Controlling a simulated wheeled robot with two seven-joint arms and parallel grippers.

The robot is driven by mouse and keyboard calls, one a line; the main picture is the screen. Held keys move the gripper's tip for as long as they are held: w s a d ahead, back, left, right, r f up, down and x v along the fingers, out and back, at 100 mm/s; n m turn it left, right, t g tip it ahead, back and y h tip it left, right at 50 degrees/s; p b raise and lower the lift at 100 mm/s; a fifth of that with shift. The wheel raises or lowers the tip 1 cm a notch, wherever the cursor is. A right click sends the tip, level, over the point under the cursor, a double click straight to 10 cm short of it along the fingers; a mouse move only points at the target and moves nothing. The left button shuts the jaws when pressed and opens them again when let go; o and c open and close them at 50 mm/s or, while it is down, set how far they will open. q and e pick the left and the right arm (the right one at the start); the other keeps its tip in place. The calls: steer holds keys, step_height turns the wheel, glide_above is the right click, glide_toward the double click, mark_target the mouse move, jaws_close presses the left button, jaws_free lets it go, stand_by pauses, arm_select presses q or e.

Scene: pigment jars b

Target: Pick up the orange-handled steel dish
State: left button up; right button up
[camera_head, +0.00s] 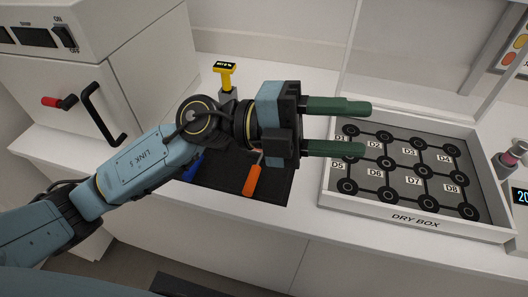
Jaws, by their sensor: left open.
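The orange handle (252,181) of the steel dish shows on the dark mat (220,187), just below my left gripper in the picture. The steel dish itself is hidden behind the gripper body and wrist. My left gripper (366,128) is open and empty. Its two green fingers point right, and their tips are over the left part of the dry box, apart from the orange handle. My right gripper is not in view.
A blue handle (194,167) lies on the mat, partly behind my left arm. A yellow-topped tool (225,72) stands behind the wrist. The dry box (415,222) with labelled round slots stands at right. A cabinet with handles (100,115) stands at left.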

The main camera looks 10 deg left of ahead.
arm_select(q)
step_height(320, 180, down, 8)
steer(key=a+r+m+g+y, duration=0.1)
steer(key=a+m+g+y, duration=0.15)
steer(key=y, duration=0.45)
steer(key=n+t+y, duration=0.1)
steer(key=t+y, duration=0.2)
steer(key=y, duration=0.8)
glide_toward(251, 177)
steer(key=f, duration=0.5)
steer(key=shift+s+d, duration=0.1)
steer(key=shift+s, duration=0.1)
steer(key=shift+w+d+f, duration=0.1)
steer(key=shift+d+f, duration=0.2)
steer(key=shift+f, duration=0.7)
steer(key=shift+w+d+f, duration=0.1)
steer(key=shift+d+f, duration=0.2)
steer(key=shift+f, duration=0.7)
steer(key=shift+d+f, duration=0.25)
steer(key=shift+f, duration=0.7)
jaws_close()
